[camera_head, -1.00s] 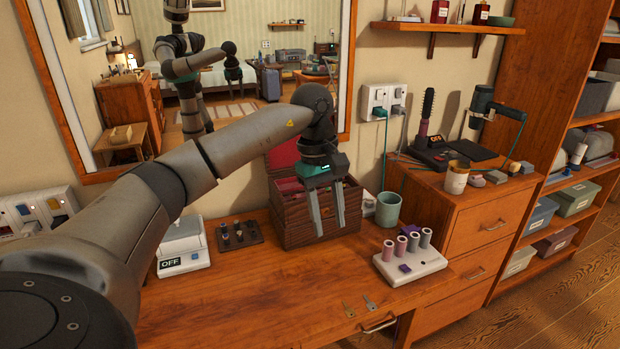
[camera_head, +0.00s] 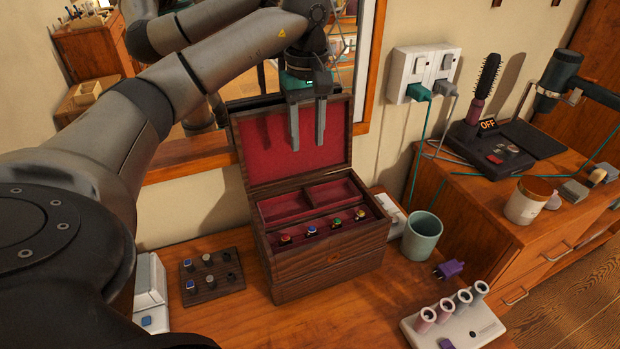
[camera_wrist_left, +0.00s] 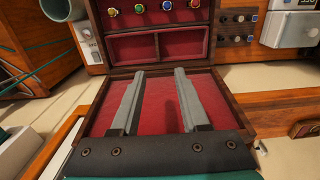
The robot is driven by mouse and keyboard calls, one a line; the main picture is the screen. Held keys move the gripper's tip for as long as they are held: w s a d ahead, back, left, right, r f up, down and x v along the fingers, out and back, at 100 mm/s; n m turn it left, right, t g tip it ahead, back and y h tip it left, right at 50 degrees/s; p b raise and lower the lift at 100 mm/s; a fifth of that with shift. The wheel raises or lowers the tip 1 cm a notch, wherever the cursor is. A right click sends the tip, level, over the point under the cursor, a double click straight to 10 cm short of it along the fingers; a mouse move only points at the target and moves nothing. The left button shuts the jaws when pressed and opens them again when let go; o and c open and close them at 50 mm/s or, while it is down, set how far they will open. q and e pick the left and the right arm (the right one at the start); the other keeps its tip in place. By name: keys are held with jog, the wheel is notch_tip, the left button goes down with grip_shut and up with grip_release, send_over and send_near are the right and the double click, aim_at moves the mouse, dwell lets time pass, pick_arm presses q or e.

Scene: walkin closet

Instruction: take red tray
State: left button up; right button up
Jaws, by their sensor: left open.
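A dark wooden box (camera_head: 322,262) stands on the dresser with its red-lined lid (camera_head: 262,150) raised. A red tray (camera_head: 279,207), divided into two compartments that look empty, sits inside it; it also shows in the left wrist view (camera_wrist_left: 130,48). Several rings with coloured stones (camera_head: 310,231) stand in a red row in front of the tray. My left gripper (camera_head: 308,147) is open and empty, fingers pointing down, in front of the raised lid and above the tray. In the left wrist view the two fingers (camera_wrist_left: 157,73) are apart over the red lid lining. My right gripper is not visible.
A ring board (camera_head: 211,274) lies left of the box. A green cup (camera_head: 422,236) and a white holder with several rolls (camera_head: 452,322) stand to the right. A wall socket (camera_head: 424,72) with cables and a mirror are behind. The dresser front is fairly clear.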

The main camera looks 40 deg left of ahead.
pick_arm(q)
jog(key=b, duration=0.1)
send_over(310, 196)
jog(key=f, duration=0.9)
jog(key=shift+s+a+f, duration=0.15)
jog(key=shift+s, duration=0.1)
jog(key=shift+f, duration=0.65)
jog(key=f, duration=0.4)
jog(key=shift+w+f+b, duration=0.25)
jog(key=shift+f+b, duration=0.05)
jog(key=shift+b, duration=0.1)
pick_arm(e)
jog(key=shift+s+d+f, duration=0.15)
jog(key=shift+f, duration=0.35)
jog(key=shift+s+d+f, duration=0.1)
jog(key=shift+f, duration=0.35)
pick_arm(q)
jog(key=c, duration=0.5)
grip_shut()
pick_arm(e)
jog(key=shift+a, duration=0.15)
